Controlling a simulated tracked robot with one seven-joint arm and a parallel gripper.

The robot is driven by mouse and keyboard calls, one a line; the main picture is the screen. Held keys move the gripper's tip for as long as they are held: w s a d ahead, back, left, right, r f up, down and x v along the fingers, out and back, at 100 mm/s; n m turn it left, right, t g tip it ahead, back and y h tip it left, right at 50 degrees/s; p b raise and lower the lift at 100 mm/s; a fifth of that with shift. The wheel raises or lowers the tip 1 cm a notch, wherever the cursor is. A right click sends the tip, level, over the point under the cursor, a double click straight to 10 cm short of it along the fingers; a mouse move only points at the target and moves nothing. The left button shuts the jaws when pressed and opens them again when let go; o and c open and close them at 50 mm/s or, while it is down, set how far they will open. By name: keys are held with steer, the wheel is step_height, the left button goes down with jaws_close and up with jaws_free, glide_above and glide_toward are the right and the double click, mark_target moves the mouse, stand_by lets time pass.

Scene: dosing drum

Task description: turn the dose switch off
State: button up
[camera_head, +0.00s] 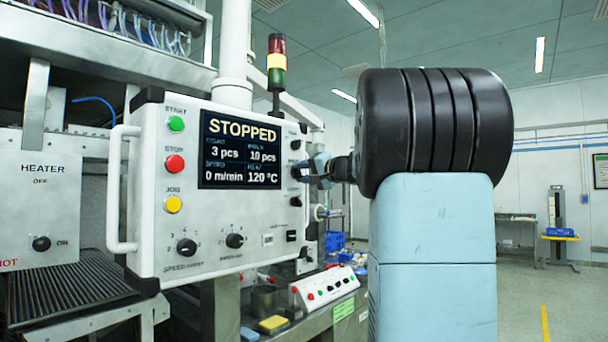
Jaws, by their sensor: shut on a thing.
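The white control panel (145,225) hangs at the left centre; its screen (240,150) reads STOPPED. A column of small dark knobs runs down the panel's right edge, with labels too small to read, so I cannot tell by label which is the dose switch. My gripper (308,173) is at the middle of this column, reaching in from the right. It is shut on a dark knob there, mostly hidden by the fingers. The knob's pointer position cannot be seen. Other knobs in the column show above (296,144) and below (296,201) the gripper.
The panel also bears green, red and yellow buttons, two lower knobs (187,246) and a white handle (116,190). A heater box (45,210) stands at the left. A small button box (325,287) sits on a bench below. Open floor lies at the right.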

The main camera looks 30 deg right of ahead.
steer(key=shift+w+f, duration=0.1)
steer(key=shift+f, duration=0.2)
steer(key=o, duration=1)
steer(key=shift+r, duration=0.15)
steer(key=shift+o, duration=0.2)
steer(key=v, duration=1.3)
steer(key=shift+s, duration=0.35)
steer(key=shift+d, duration=0.15)
